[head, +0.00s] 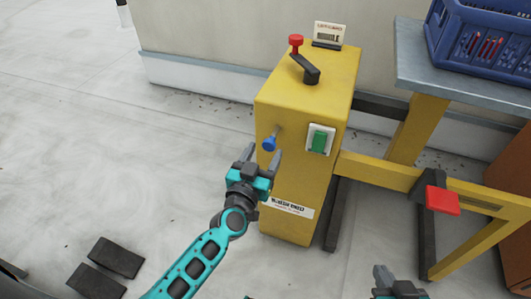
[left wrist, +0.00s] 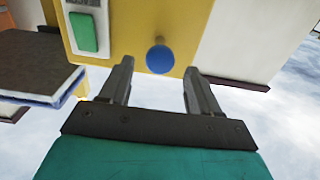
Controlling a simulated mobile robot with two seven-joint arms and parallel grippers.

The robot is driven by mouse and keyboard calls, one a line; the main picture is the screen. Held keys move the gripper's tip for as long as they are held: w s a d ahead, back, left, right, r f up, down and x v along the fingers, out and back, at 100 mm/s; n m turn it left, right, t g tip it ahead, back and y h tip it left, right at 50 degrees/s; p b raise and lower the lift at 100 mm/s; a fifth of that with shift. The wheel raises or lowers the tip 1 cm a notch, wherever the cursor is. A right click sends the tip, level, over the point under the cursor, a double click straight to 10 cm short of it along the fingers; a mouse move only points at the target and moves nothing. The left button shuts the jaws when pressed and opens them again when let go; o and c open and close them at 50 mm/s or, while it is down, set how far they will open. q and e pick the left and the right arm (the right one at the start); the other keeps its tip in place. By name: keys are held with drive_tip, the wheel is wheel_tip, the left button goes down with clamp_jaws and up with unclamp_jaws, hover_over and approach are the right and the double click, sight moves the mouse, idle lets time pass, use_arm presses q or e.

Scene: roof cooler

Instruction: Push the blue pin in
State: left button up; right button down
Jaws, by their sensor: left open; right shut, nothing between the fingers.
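The blue pin (head: 269,143) sticks out of the front face of the yellow cabinet (head: 300,205), left of a green switch (head: 319,141). My left gripper (head: 262,158) is open just in front of and a little below the pin. In the left wrist view the pin's round blue head (left wrist: 160,59) shows beyond the gap between the open fingers (left wrist: 158,88). The fingers do not appear to touch it. My right gripper (head: 385,275) is partly in view at the bottom, away from the cabinet; it is shut and empty.
A crank with a red knob (head: 295,41) and a small display (head: 329,36) are on top of the cabinet. A bench (head: 415,75) with a blue crate (head: 480,62) stands at right. A red pedal (head: 442,200) is on the yellow frame. Floor at left is mostly free.

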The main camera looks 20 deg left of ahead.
use_arm(q)
drive_tip(key=shift+w, duration=0.85)
clamp_jaws()
